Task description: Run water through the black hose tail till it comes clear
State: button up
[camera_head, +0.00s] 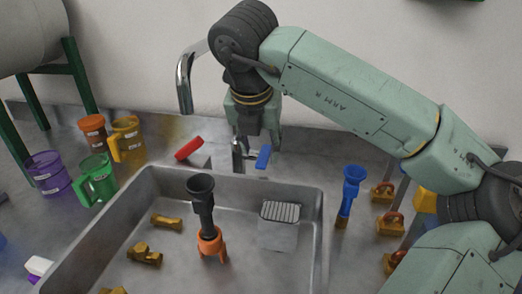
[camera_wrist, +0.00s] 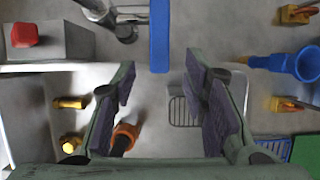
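The black hose tail (camera_head: 203,205) stands upright in an orange forked holder (camera_head: 210,243) on the sink floor, its wide mouth up. In the wrist view the orange holder (camera_wrist: 128,131) is partly hidden by a finger. A chrome tap spout (camera_head: 184,82) rises behind the sink; no water shows from it. A red tap lever (camera_head: 189,149) and a blue tap lever (camera_head: 264,156) sit at the back rim. My gripper (camera_head: 257,140) is just above and behind the blue lever. In the wrist view my gripper (camera_wrist: 160,75) is open and empty, with the blue lever (camera_wrist: 160,35) ahead between its fingertips.
Green (camera_head: 97,181), purple (camera_head: 48,174) and yellow (camera_head: 127,138) jugs stand left.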

aim_at(262, 160)
jog(key=shift+x, duration=1.8)
jog(key=shift+w, duration=0.1)
jog(key=shift+c, duration=0.5)
grip_shut()
